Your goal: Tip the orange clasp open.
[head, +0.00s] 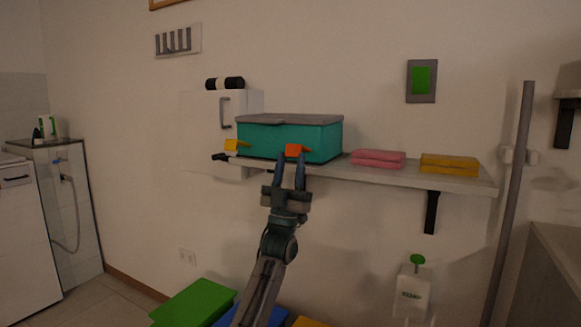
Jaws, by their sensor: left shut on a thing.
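A teal box (268,135) with a grey lid (290,119) sits on the wall shelf, and the lid lies flat on top. An orange clasp (296,150) is on the box's front face. My left gripper (290,168) reaches up from below with its fingertips at the clasp, shut on it. The fingers hide the lower part of the clasp. A yellow clasp (233,145) shows at the left end of the box's front. My right gripper is not in view.
On the shelf (390,174), pink folded cloths (378,159) and yellow folded cloths (449,163) lie right of the box. A white cabinet (200,115) is behind it at left. A grey pole (509,200) stands at right. A green-topped dispenser (413,285) hangs below.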

